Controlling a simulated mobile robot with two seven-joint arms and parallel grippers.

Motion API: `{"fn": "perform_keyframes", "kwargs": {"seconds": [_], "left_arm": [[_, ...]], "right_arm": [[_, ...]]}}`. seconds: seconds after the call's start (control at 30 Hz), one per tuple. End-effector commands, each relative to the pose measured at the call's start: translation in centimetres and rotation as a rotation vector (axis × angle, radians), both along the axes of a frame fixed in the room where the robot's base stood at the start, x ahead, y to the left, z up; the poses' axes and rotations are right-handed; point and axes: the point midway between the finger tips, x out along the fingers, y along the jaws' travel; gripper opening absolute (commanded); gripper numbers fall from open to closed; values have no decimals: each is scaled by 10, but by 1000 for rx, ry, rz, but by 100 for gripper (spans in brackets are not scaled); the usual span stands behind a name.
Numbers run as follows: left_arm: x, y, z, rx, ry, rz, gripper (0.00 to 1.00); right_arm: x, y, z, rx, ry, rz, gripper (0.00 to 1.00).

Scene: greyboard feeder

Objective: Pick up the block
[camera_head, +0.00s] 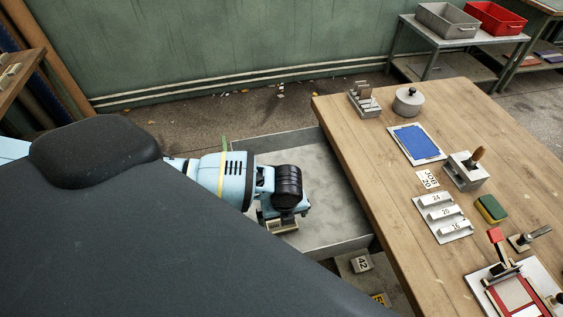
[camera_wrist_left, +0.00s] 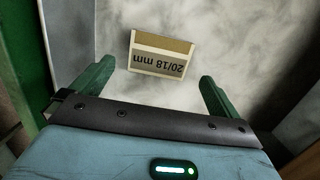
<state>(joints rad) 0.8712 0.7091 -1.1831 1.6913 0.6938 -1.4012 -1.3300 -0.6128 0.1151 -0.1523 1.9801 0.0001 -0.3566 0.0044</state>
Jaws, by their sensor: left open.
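The lettering is upside down in the left wrist view. My left gripper (camera_wrist_left: 157,73) is open, its green fingers apart, with the block between and just beyond the fingertips; I see no contact. In the head view, the block (camera_head: 283,226) shows partly below my left gripper (camera_head: 282,216), which hides the rest of it. My right gripper is not in view.
The tray's walls surround my left gripper. A wooden table (camera_head: 390,215) stands to the right, with a blue pad (camera_head: 415,141), a rack of numbered blocks (camera_head: 443,217), a lidded pot (camera_head: 408,101) and a red-handled press (camera_head: 505,270). A block marked 42 (camera_head: 360,262) lies below the tray.

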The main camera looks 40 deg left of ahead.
Motion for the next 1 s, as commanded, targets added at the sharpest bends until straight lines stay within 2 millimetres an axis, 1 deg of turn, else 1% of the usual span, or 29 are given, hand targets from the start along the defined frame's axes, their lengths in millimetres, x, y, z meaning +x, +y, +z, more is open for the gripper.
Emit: {"fn": "perform_keyframes", "kwargs": {"seconds": [0.03,0.2,0.3,0.4,0.6,0.9,0.93,1.0], "left_arm": [[-1,1,-8,2,5,2,100],[2,6,-33,1,6,2,100],[3,6,-42,0,5,1,100],[4,7,-45,1,2,0,100],[4,7,-44,0,1,0,100],[4,7,-44,0,1,1,61],[4,7,-44,0,1,1,58],[4,7,-44,1,1,1,58]], "right_arm": [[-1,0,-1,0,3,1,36],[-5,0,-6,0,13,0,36],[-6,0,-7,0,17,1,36],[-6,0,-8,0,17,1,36],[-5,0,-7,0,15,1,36],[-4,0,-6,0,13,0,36],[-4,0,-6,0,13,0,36],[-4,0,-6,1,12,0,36]]}}
